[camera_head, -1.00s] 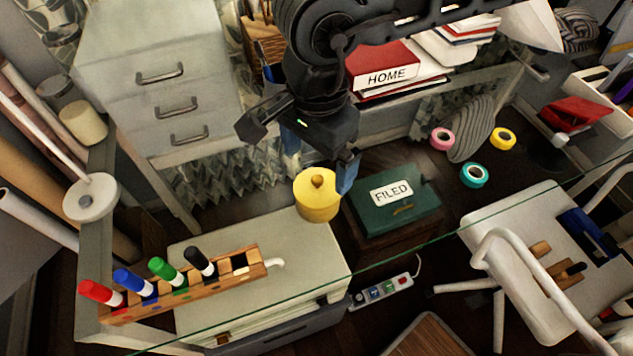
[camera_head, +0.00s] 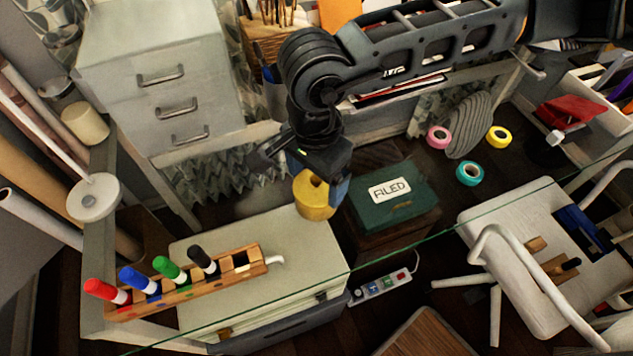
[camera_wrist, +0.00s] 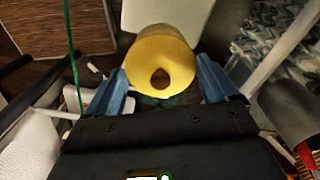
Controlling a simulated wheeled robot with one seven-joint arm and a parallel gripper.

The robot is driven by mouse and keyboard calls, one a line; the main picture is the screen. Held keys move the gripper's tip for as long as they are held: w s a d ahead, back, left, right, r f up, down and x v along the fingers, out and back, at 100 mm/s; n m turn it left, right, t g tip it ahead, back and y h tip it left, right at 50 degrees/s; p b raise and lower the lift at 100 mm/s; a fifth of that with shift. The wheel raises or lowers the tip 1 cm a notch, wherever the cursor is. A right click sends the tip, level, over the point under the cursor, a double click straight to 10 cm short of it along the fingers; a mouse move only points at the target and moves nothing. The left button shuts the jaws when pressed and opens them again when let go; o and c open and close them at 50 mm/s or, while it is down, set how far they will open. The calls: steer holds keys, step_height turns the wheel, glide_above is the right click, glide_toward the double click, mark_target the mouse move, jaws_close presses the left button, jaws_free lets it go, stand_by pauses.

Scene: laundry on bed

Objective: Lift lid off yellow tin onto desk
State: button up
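The yellow tin (camera_head: 314,202) stands near the back right corner of a pale cabinet top. Its round lid, with a knob in the middle, is on it; the lid (camera_wrist: 161,62) also shows in the wrist view. My gripper (camera_head: 322,184) is above and around the tin from behind. In the wrist view my gripper (camera_wrist: 162,88) is open, with one blue finger on each side of the lid and visible gaps to it. The far side of the tin is hidden by my gripper in the head view.
A wooden marker rack (camera_head: 190,285) lies left on the cabinet top (camera_head: 270,255). A green box (camera_head: 388,198) labelled FILED stands just right of the tin. Tape rolls (camera_head: 470,173) lie on the floor at right. A drawer unit (camera_head: 165,80) stands behind left.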

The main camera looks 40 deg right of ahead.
steer(key=shift+c, duration=1.3)
